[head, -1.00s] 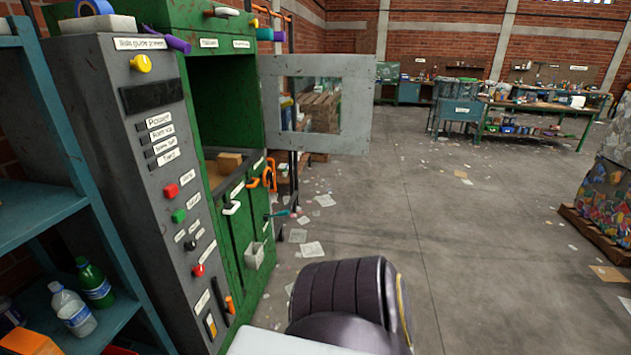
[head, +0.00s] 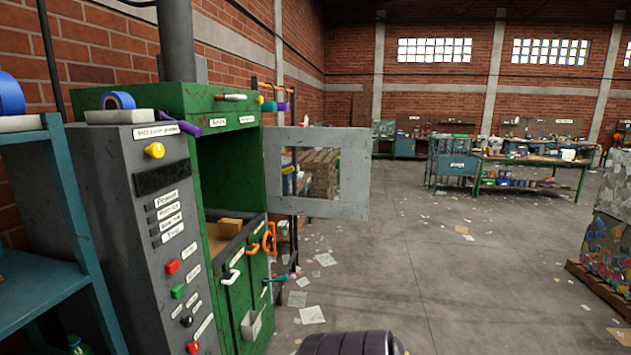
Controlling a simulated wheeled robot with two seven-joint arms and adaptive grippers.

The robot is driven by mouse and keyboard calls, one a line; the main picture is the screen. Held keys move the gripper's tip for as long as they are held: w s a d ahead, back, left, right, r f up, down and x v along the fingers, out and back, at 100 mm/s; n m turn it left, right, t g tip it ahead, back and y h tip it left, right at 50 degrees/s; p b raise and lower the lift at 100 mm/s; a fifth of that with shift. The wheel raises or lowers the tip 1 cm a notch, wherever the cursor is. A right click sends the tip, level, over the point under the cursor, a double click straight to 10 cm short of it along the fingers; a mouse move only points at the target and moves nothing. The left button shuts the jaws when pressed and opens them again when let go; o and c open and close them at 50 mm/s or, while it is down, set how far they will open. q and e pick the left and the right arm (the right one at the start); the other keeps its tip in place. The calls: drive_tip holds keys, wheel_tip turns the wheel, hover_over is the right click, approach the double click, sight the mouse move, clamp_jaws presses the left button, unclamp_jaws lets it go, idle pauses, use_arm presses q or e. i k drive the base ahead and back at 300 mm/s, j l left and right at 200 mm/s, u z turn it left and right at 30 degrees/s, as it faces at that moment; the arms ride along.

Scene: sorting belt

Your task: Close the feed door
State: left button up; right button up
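The feed door (head: 352,185) is a grey metal panel with a square window. It stands swung open, out to the right of the green machine (head: 222,105). The machine's dark opening shows behind it on the left, with a brown block (head: 231,227) inside at the bottom. A dark, ribbed rounded part, which seems to be mine, shows at the bottom edge, well below the door. Neither gripper's fingers show in the head view.
A grey control panel (head: 150,215) with buttons stands left of the machine, and a blue shelf (head: 40,300) stands further left. Papers litter the open floor (head: 420,290) to the right. A bale of crushed material (head: 610,245) stands at the right edge.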

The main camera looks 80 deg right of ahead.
sight(355, 144)
drive_tip(key=i+l, duration=0.1)
drive_tip(key=l, duration=1)
drive_tip(key=i+l, duration=0.15)
drive_tip(key=l, duration=1)
drive_tip(key=k+l+u, duration=0.15)
drive_tip(key=l, duration=0.45)
drive_tip(key=k+l, duration=0.15)
drive_tip(key=l, duration=0.25)
drive_tip(key=k+l+u, duration=0.1)
drive_tip(key=l, duration=0.25)
drive_tip(key=k+l, duration=0.25)
drive_tip(key=l, duration=0.15)
drive_tip(key=k+l, duration=0.15)
drive_tip(key=l, duration=0.2)
drive_tip(key=k+l+u, duration=0.1)
drive_tip(key=l, duration=0.25)
drive_tip(key=k+l, duration=0.4)
drive_tip(key=l, duration=0.25)
drive_tip(key=k+l+u, duration=0.1)
drive_tip(key=l, duration=0.3)
drive_tip(key=k+l, duration=0.2)
drive_tip(key=l, duration=0.2)
drive_tip(key=l+u, duration=0.1)
drive_tip(key=l, duration=1.15)
drive_tip(key=i+l, duration=0.1)
drive_tip(key=l, duration=0.25)
drive_tip(key=i+l, duration=0.1)
drive_tip(key=l, duration=0.25)
